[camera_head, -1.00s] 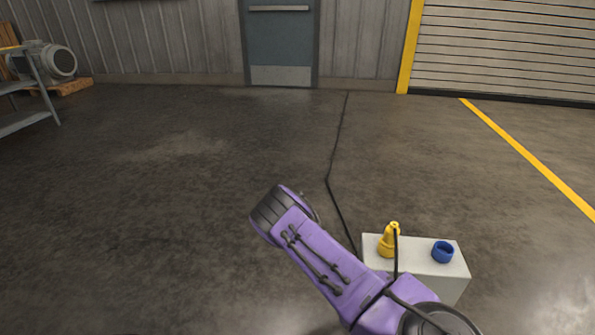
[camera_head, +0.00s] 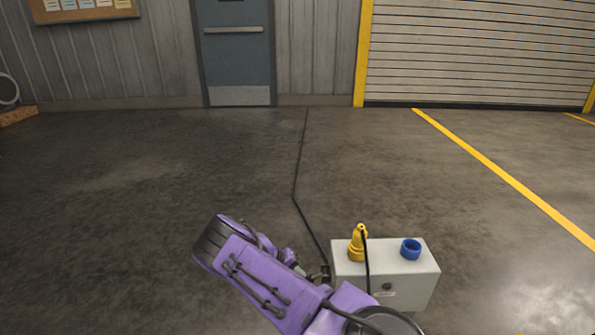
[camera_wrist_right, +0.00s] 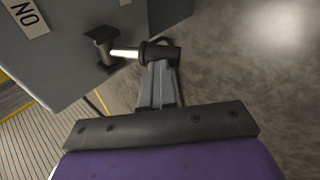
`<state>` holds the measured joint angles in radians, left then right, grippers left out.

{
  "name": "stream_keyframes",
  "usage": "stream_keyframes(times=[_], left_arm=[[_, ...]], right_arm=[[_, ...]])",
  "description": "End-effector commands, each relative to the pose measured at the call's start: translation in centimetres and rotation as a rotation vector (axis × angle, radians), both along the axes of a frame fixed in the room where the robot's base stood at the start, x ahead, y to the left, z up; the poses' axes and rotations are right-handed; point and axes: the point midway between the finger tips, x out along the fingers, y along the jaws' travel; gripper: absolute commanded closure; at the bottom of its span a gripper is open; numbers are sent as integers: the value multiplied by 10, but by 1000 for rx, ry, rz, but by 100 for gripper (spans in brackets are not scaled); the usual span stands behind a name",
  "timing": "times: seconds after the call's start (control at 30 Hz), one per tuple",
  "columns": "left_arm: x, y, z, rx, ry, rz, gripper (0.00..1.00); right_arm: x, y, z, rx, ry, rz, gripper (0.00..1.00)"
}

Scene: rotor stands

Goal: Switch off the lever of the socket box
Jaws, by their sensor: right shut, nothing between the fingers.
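The grey socket box (camera_head: 388,275) stands at the lower right of the head view. Its lever is on the box's left side, mostly behind my arm in the head view. In the right wrist view the lever (camera_wrist_right: 125,53) shows as a dark mount, a pale metal shaft and a black handle (camera_wrist_right: 162,53) sticking out from the box wall (camera_wrist_right: 75,55). My right gripper (camera_wrist_right: 157,78) is shut and empty, its fingertips right at the black handle; whether they touch it I cannot tell. In the head view the right gripper (camera_head: 307,270) is partly hidden by my purple arm. My left gripper is not in view.
A yellow plug (camera_head: 357,245) and a blue socket (camera_head: 411,249) sit on top of the box. A black cable (camera_head: 297,170) runs across the floor to the box. The concrete floor around is clear. A door (camera_head: 235,55) and a shutter (camera_head: 480,55) are far back.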

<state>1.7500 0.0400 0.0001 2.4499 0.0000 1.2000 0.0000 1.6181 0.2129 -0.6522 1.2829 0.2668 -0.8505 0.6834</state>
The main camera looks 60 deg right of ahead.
Motion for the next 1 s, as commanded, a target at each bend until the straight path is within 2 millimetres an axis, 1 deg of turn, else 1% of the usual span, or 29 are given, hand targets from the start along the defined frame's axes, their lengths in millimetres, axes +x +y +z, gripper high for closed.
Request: stream_keyframes(times=[0.03,0.13,0.23,0.33,0.43,0.5,0.6,0.73,0.83,1.0], left_arm=[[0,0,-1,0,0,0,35],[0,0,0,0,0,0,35],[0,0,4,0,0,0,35],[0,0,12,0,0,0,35],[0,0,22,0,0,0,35],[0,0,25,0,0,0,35],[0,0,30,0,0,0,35],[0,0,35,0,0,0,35],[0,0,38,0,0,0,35],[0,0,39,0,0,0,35]], right_arm=[[0,2,-3,3,-4,-1,100],[1,2,-2,4,-5,-1,100],[2,1,5,4,-5,-4,100],[5,-3,22,1,-7,-9,100],[8,-7,44,-1,-7,-15,100],[20,3,54,0,-6,-12,100],[32,13,72,-1,-5,-15,100],[46,24,91,-2,-3,-17,100],[54,30,100,-2,-3,-17,100],[60,36,106,-2,-1,-16,100]])
